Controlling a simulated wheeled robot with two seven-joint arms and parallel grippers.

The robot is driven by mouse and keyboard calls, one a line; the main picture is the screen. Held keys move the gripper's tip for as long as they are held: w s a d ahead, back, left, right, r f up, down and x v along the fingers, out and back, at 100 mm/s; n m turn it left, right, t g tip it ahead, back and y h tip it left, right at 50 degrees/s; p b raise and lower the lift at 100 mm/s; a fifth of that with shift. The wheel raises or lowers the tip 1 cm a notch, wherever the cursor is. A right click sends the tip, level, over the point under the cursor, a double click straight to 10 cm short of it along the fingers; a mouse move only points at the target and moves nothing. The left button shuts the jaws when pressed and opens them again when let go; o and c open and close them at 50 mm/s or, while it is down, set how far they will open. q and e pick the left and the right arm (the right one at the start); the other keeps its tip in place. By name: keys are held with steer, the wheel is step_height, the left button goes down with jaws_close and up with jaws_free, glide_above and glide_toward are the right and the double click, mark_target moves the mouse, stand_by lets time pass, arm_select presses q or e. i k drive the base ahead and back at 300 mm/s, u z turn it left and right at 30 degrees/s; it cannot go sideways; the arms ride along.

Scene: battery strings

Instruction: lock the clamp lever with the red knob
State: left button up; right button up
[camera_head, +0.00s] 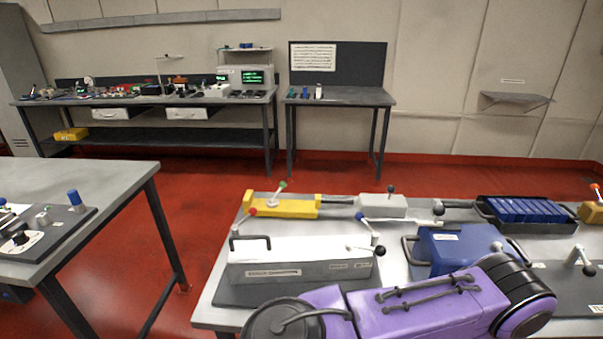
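A lever with a red knob (253,211) stands tilted at the left end of the bench, behind the white battery module (300,252) and in front of the yellow block (283,207). The lever's base is partly hidden. A second lever with an orange-red knob (595,187) is at the far right edge, by a yellow block, and is cut off by the frame. I cannot tell which clamp is meant or whether either is locked. Neither of my grippers is in view; a purple arm link of mine crosses the front of the bench.
Other levers have green (283,185), blue (360,215) and black (390,188) knobs. A blue module (455,248) and a tray of blue cells (525,210) are on the right. A table (110,178) stands left, with red floor (215,220) between.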

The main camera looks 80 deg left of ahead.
mark_target(251, 211)
steer(key=k, duration=1.15)
steer(key=u, duration=1.4)
